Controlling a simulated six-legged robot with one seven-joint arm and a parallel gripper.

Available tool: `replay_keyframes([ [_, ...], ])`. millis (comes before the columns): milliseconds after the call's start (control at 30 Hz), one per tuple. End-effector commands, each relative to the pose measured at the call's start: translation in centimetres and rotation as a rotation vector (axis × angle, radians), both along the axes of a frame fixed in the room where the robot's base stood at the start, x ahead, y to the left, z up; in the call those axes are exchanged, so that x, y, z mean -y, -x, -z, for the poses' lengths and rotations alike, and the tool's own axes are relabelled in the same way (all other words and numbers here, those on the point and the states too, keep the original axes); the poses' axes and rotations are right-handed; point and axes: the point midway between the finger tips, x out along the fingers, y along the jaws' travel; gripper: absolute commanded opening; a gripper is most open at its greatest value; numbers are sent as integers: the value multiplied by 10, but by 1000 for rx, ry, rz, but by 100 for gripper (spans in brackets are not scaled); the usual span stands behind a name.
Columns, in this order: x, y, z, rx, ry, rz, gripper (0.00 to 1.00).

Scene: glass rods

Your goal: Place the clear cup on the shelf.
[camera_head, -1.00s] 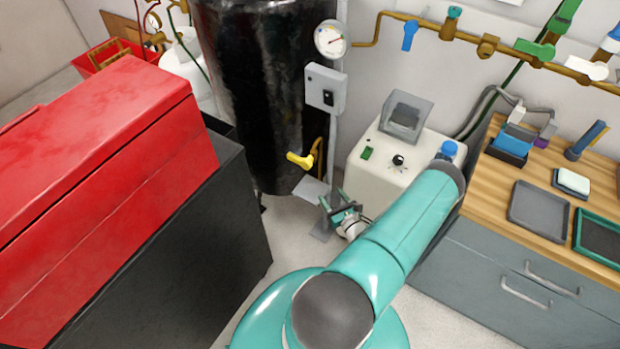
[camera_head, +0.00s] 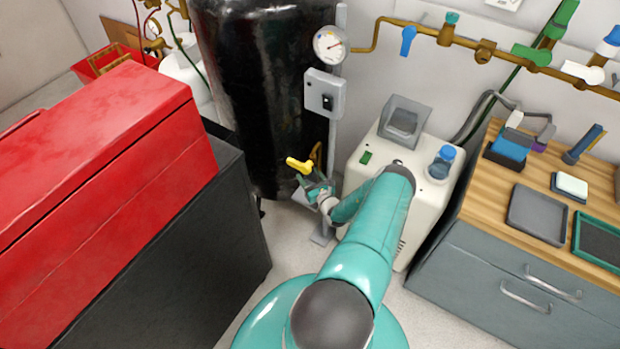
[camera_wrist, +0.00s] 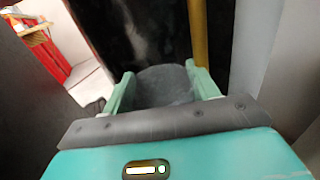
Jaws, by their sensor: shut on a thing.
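My gripper (camera_head: 314,184) is in front of the black tank, beside the yellow-handled valve. In the wrist view my gripper (camera_wrist: 160,70) has its two green fingers on either side of a greyish see-through cup (camera_wrist: 165,88), shut on it. The cup's far rim shows between the fingertips. In the head view the cup is too small to make out clearly. A small grey plate (camera_head: 303,199) on the post lies low behind my gripper; I cannot tell whether it is the shelf. No other shelf is clearly in view.
The black tank (camera_head: 262,90) and the yellow valve handle (camera_head: 299,165) are close to my gripper. A red chest (camera_head: 95,150) is left. Clear floor lies between.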

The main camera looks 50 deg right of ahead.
Motion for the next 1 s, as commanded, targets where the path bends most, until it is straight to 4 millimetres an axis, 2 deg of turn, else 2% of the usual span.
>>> replay_keyframes([
  [100,0,-1,7,2,1,-1,37],
  [433,0,0,10,1,2,-1,37],
  [467,0,0,10,1,2,-1,61],
  [500,0,0,10,1,2,-1,69],
  [867,0,0,7,1,2,-1,69],
  [1000,-5,16,7,0,1,0,69],
])
